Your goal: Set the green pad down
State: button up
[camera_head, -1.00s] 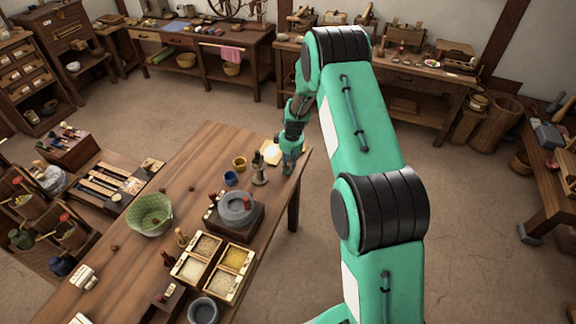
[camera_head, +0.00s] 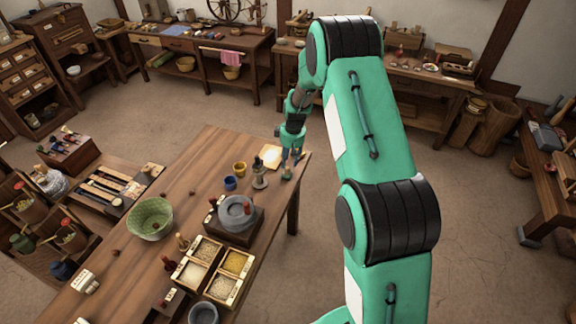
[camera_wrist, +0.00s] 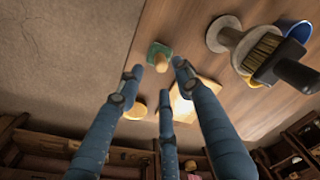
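The green pad (camera_wrist: 154,48) is a small square block with a rounded wooden knob on top. It lies flat on the wooden table near its edge, knob up. In the head view the pad (camera_head: 287,175) sits near the table's far right corner. In the wrist view the knob shows between the two upper fingertips, clear of both. In the head view my gripper (camera_head: 291,160) is just above the pad.
A pale sheet (camera_head: 270,157) lies beside the pad. A stand with a brush (camera_head: 260,176), a blue cup (camera_head: 231,183) and a yellow cup (camera_head: 239,168) are close to the left. A quern stone (camera_head: 237,213) and grain trays (camera_head: 212,262) stand nearer. Beyond the edge is open floor.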

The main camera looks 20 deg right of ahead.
jog(key=r, duration=0.5)
jog(key=shift+s+d+r+p, duration=0.15)
jog(key=shift+s+r+p, duration=0.15)
jog(key=shift+p, duration=0.05)
jog(key=shift+r, duration=0.1)
jog(key=s+a+r+m+t, duration=0.1)
jog(key=s+a+r, duration=0.2)
jog(key=s+r, duration=0.5)
jog(key=s+a+r, duration=0.3)
jog(key=a+r, duration=0.1)
jog(key=r, duration=0.8)
jog(key=s+a+r+m+t, duration=0.1)
jog(key=s+a+r, duration=0.2)
jog(key=s+r, duration=0.5)
jog(key=s+a+r+t, duration=0.1)
jog(key=s+a+r, duration=0.1)
jog(key=s, duration=0.7)
jog(key=s+a+r+m, duration=0.1)
jog(key=s+r, duration=0.3)
jog(key=s, duration=0.5)
jog(key=s+a+r+m+t, duration=0.1)
jog(key=s+a+r, duration=0.2)
jog(key=s, duration=0.6)
jog(key=shift+a+r+t+h, duration=0.15)
jog(key=shift+r+t+h, duration=0.15)
jog(key=shift+r, duration=0.2)
